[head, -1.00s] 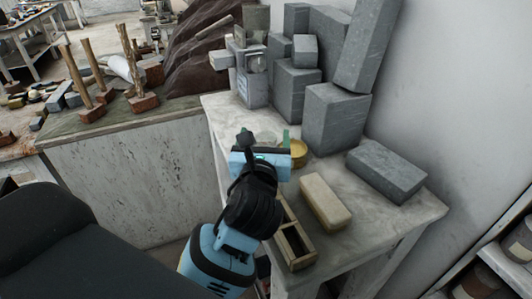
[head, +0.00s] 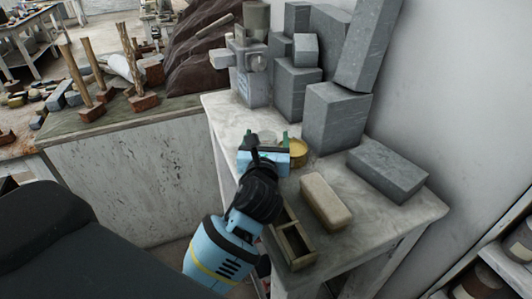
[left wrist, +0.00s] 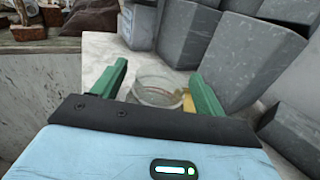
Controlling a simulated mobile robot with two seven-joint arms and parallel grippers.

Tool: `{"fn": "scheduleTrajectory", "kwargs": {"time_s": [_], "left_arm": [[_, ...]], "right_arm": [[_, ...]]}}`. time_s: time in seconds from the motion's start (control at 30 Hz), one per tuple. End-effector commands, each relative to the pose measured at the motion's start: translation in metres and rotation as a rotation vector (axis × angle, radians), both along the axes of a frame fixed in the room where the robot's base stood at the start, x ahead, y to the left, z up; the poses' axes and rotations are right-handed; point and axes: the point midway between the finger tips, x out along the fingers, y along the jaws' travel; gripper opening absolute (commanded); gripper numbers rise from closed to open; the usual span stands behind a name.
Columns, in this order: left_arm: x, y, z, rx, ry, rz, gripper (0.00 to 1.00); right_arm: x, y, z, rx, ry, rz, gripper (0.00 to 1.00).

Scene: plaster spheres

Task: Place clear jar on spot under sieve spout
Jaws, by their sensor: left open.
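The clear jar (left wrist: 158,92) stands on the pale table, between the green fingers of my left gripper (left wrist: 155,88) in the left wrist view. The gripper is open, and I cannot tell if either finger touches the glass. In the head view my left gripper (head: 268,141) is over the table's left part, and its body hides much of the jar. The grey sieve machine (head: 252,75) stands at the table's far left end, beyond the gripper. Its spout and the spot under it are too small to make out. My right gripper is not in view.
A yellow tin (head: 299,151) stands just right of my left gripper. A beige block (head: 325,203), a wooden box (head: 290,240) and a grey slab (head: 387,170) lie nearer. Tall grey blocks (head: 336,117) stand behind. Table between gripper and sieve looks clear.

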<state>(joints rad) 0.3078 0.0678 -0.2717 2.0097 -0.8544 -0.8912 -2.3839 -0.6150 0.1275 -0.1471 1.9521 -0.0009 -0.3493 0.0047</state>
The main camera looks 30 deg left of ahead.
Motion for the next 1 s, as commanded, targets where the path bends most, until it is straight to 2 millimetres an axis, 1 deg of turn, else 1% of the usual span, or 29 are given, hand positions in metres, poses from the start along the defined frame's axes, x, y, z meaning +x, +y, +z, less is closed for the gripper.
{"fn": "scheduleTrajectory", "kwargs": {"time_s": [0.03,0.13,0.37,0.4,0.8,0.87,1.0], "left_arm": [[0.0056,0.0022,0.0015,0.000,-0.002,0.001,0.72],[0.0118,0.0050,0.0012,-0.001,-0.001,0.001,0.72],[0.0134,0.0054,0.0003,-0.001,0.000,0.000,0.72],[0.0133,0.0053,0.0003,-0.001,0.000,0.000,0.71],[0.0131,0.0053,0.0011,-0.001,-0.002,0.000,0.19],[0.0131,0.0053,0.0010,-0.001,-0.002,0.000,0.15],[0.0131,0.0053,0.0013,-0.001,-0.002,0.000,0.15]], "right_arm": [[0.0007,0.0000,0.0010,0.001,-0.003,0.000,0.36],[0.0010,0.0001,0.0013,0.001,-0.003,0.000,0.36],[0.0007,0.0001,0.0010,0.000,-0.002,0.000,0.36],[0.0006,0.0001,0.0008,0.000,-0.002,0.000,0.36],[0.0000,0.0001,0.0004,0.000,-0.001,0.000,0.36],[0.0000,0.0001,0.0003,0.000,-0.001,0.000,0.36],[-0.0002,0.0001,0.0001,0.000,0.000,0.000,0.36]]}}
